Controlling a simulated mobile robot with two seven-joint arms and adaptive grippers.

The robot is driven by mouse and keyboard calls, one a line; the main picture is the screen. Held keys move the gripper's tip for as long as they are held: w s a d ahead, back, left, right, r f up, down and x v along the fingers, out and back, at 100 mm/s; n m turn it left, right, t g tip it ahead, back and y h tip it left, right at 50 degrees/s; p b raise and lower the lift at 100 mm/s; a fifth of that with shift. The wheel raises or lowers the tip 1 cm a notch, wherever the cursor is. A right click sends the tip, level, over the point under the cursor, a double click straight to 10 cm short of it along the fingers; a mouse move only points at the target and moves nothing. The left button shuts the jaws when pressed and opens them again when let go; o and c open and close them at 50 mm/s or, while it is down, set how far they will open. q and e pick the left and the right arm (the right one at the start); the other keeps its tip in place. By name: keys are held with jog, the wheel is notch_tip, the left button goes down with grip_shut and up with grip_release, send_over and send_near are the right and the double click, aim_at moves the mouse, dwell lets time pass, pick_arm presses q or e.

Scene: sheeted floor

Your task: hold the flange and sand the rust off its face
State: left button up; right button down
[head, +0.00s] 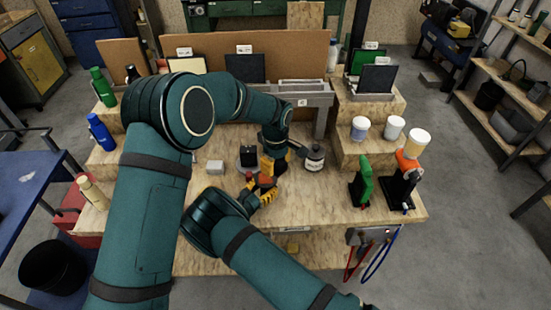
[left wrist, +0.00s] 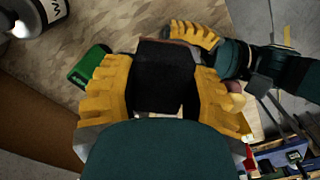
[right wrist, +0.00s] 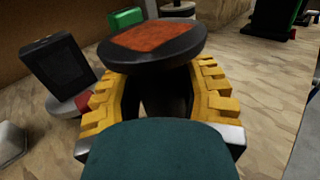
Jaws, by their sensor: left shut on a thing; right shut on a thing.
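The flange (right wrist: 140,55) is a dark round disc with an orange-brown rust patch on its upward face, clear in the right wrist view. My right gripper (right wrist: 160,82) is shut on it from below; its yellow fingers also show in the head view (head: 264,194). My left gripper (left wrist: 163,72) is shut on a black block (left wrist: 165,85), likely the sanding block. In the head view my left gripper (head: 270,163) is just above and behind the right one. A thin brown edge shows beyond the black block; I cannot tell whether block and flange touch.
A black square piece on a round grey base (head: 248,156) and a small grey block (head: 215,167) stand left of the grippers. A bottle (head: 314,157) stands close on the right. Green (head: 362,180) and orange (head: 405,170) tools stand farther right. The bench front (head: 330,222) is clear.

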aim_at(272, 178)
pick_arm(q)
jog(key=shift+f, duration=1.6)
jog(key=shift+a+f, duration=0.5)
jog(key=shift+f, duration=0.1)
jog(key=shift+c, duration=0.9)
jog(key=shift+s+a, duration=0.1)
jog(key=shift+a, duration=2.65)
jog(key=shift+d, duration=3.3)
jog(key=shift+r, duration=4.1)
jog(key=shift+f, duration=0.15)
